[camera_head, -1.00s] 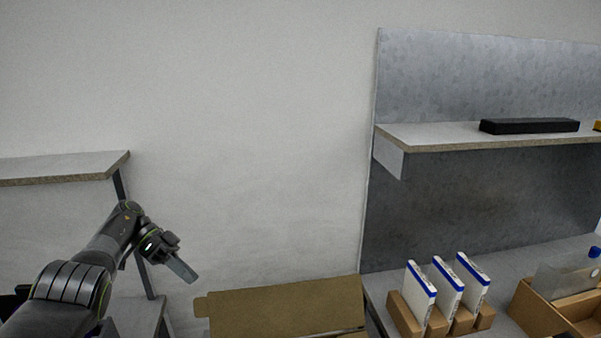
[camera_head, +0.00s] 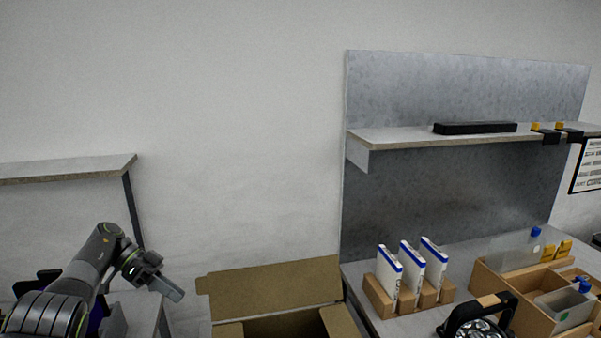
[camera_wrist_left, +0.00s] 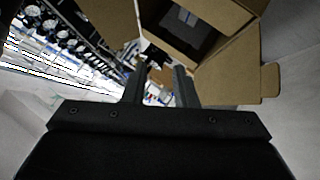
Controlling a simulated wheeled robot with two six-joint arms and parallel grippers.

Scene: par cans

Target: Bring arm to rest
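My left arm comes in at the lower left of the head view, and its gripper (camera_head: 166,288) points right and down, in free air left of the open cardboard box (camera_head: 270,279). In the left wrist view the two fingers of this gripper (camera_wrist_left: 160,88) stand apart with a gap between them, and nothing is held. The cardboard box (camera_wrist_left: 228,72) shows beyond the fingers, with a dark item inside. My right gripper is in neither view.
A shelf (camera_head: 70,168) stands at the left, behind my left arm. At the right, a workbench carries white-blue booklets in a wooden rack (camera_head: 382,297), a black lamp (camera_head: 478,314) and a wooden organizer (camera_head: 520,300). A black bar (camera_head: 475,128) lies on the upper shelf.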

